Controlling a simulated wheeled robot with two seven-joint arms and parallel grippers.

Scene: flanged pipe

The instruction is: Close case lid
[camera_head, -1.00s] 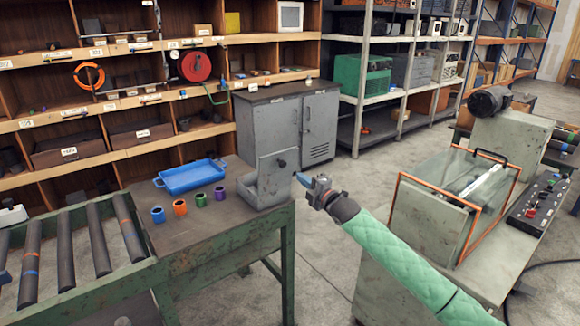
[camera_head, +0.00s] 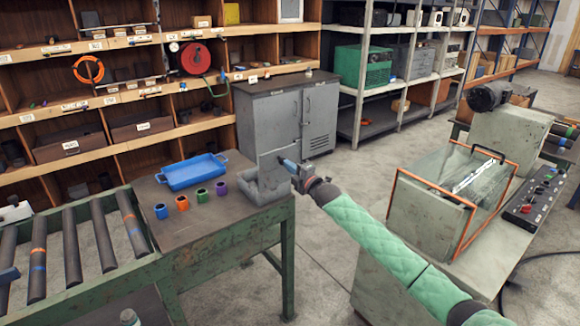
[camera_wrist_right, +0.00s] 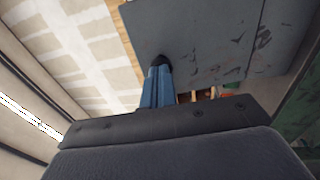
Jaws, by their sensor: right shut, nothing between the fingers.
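A small open grey metal case (camera_head: 257,192) stands at the right end of the green bench. Its flat grey lid (camera_head: 268,162) stands up steeply. My right gripper (camera_head: 285,162) is at the lid from the right. The gripper partly hides the lid and the knob in the head view. My left gripper is not in view.
A blue tray (camera_head: 192,172) and several small coloured cups (camera_head: 182,203) sit left of the case. A roller conveyor (camera_head: 72,245) joins the bench at left. A grey cabinet (camera_head: 268,120) stands behind. A machine with an orange-framed clear cover (camera_head: 440,192) stands at right.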

